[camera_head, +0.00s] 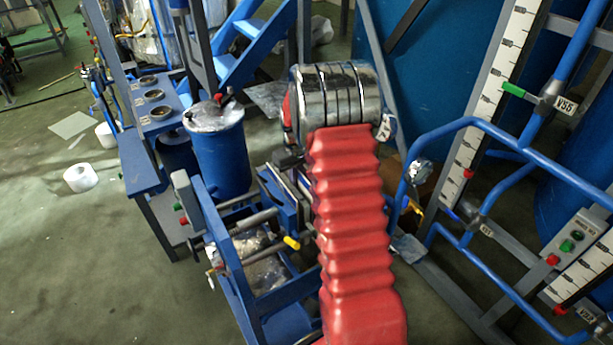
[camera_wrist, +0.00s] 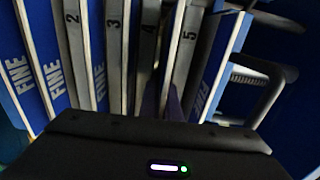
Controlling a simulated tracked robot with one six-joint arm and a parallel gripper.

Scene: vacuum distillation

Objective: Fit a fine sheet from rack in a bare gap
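In the wrist view, a row of upright plates fans out, with grey edges numbered 2 (camera_wrist: 75,20), 3 (camera_wrist: 113,22), 4 (camera_wrist: 149,15) and 5 (camera_wrist: 189,38). Blue faces marked FINE show at the left (camera_wrist: 17,75), beside it (camera_wrist: 53,78), narrowly between 2 and 3 (camera_wrist: 100,78), and slanted at the right (camera_wrist: 206,95). Dark slots lie between several plates. My gripper (camera_wrist: 165,150) shows as a black body with a small light across the bottom. Its fingertips are hidden, so I cannot tell whether it holds a sheet. In the head view, my wrist hides it.
In the head view, a blue frame with rods (camera_head: 245,222) stands just left of my red arm. A blue drum (camera_head: 220,155) is behind it. Blue pipe rails (camera_head: 480,125) crowd the right. Open floor (camera_head: 75,265) lies at the left, with white rolls on it.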

